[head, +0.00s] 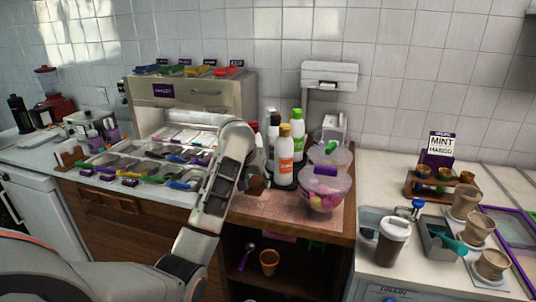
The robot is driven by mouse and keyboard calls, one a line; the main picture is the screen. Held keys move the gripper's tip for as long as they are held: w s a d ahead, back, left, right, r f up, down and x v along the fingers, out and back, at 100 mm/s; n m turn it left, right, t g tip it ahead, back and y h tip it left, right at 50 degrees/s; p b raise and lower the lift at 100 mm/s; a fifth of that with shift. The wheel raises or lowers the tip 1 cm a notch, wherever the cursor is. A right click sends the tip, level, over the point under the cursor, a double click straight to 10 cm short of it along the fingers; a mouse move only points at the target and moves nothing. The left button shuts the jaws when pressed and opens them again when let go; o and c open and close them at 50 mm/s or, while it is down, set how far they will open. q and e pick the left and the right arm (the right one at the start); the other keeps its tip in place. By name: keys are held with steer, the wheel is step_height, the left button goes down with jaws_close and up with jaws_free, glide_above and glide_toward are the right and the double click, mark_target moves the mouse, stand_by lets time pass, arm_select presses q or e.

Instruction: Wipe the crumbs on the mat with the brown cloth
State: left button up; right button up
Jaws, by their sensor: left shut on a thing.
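My left arm comes in from the left and bends down over the wooden counter. My left gripper (243,180) is small and partly hidden by its own wrist. It is shut on a dark brown thing, which looks like the brown cloth (257,185), at the left back of the mat. The mat (285,209) is a pinkish-brown sheet at the counter's front edge. Crumbs on it are too small to make out. I cannot tell whether the cloth touches the mat. My right gripper is not in view.
Bottles (285,155) stand right behind the cloth. A clear bowl (324,188) of colourful balls stands at the mat's right. A topping station (150,160) with several trays lies left. A brown cup (393,241) and a grey bin (444,238) stand on the right counter.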

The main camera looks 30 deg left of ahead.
arm_select(q)
steer(key=shift+s+a+f, duration=0.2)
steer(key=shift+a+f, duration=0.05)
steer(key=shift+f, duration=0.3)
steer(key=shift+s+a+f, duration=0.2)
steer(key=shift+a+f, duration=0.05)
steer(key=shift+f, duration=3.1)
steer(key=shift+f, duration=1)
